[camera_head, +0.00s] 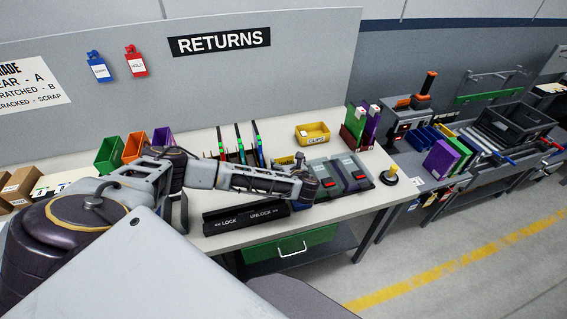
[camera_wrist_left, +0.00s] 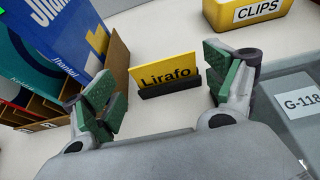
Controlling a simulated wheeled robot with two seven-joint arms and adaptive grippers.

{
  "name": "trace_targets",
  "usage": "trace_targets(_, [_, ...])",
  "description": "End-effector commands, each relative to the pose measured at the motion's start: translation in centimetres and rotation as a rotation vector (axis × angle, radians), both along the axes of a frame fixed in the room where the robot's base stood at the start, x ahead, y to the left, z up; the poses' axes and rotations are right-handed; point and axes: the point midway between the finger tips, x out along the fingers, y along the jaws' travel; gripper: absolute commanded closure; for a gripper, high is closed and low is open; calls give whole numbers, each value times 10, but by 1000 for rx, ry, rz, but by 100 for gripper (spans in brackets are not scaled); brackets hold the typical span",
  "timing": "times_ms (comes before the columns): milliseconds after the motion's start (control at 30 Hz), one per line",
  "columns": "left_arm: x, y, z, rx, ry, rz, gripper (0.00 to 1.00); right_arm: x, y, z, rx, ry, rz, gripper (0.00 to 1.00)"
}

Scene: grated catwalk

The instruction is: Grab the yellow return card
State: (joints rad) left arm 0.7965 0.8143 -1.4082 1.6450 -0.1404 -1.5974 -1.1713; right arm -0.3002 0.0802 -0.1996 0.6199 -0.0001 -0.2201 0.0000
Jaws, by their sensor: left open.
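The yellow return card (camera_wrist_left: 160,72), printed "Lirafo", stands upright in a dark slotted holder (camera_wrist_left: 170,87) on the pale bench in the left wrist view. In the head view a bit of the yellow card (camera_head: 284,160) shows behind my left arm. My left gripper (camera_wrist_left: 165,88) is open, with its green-padded fingers on either side of the card in the picture and nothing held between them. In the head view the gripper (camera_head: 300,168) is above the bench, largely hidden by its own wrist. My right gripper is not in view.
A yellow CLIPS bin (camera_head: 312,134) stands behind the card. Grey devices (camera_head: 345,176) lie to the right; one (camera_wrist_left: 299,102) is labelled G-118. Upright blue and teal boxes (camera_wrist_left: 68,30) stand in a brown rack at left. A black LOCK/UNLOCK bar (camera_head: 245,218) lies along the front edge.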

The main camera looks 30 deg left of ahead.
Motion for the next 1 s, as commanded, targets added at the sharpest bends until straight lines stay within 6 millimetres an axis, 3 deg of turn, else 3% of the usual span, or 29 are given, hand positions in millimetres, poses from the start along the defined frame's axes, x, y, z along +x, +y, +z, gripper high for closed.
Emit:
trace_targets(467, [3, 2, -1, 0, 0, -1, 14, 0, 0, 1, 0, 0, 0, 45])
trace_targets(1000, [28, 31, -18, 1, 0, 1, 14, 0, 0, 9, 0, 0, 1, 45])
